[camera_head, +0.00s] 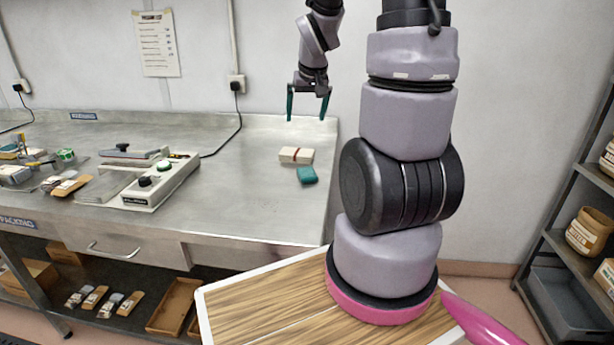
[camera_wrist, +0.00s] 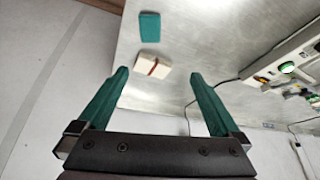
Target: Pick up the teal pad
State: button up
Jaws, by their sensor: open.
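The teal pad (camera_head: 307,175) lies flat on the metal bench near its right end. It also shows in the wrist view (camera_wrist: 150,27), near the top and beyond the fingertips. A cream block with a reddish-brown band (camera_head: 296,155) lies just behind the pad in the head view. The block also shows in the wrist view (camera_wrist: 152,69), nearer to my fingers than the pad. My gripper (camera_head: 308,118) has two teal fingers spread apart with nothing between them. It hangs above the back of the bench, clear of both the pad and the block.
A sealer-like device (camera_head: 160,182) with knobs stands to the left, with a cable running to the wall socket. Small packets and tools lie farther left. A shelf rack (camera_head: 560,200) stands at the right.

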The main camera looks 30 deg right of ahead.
jog(key=n, duration=0.1)
send_near(308, 173)
jog(key=shift+w+d+f+g, duration=0.2)
jog(key=shift+w+f+g, duration=0.2)
jog(key=shift+w+f, duration=0.5)
jog(key=shift+x, duration=3.2)
jog(key=shift+a, duration=0.15)
jog(key=c, duration=1.4)
notch_tip(308, 173, up, 10)
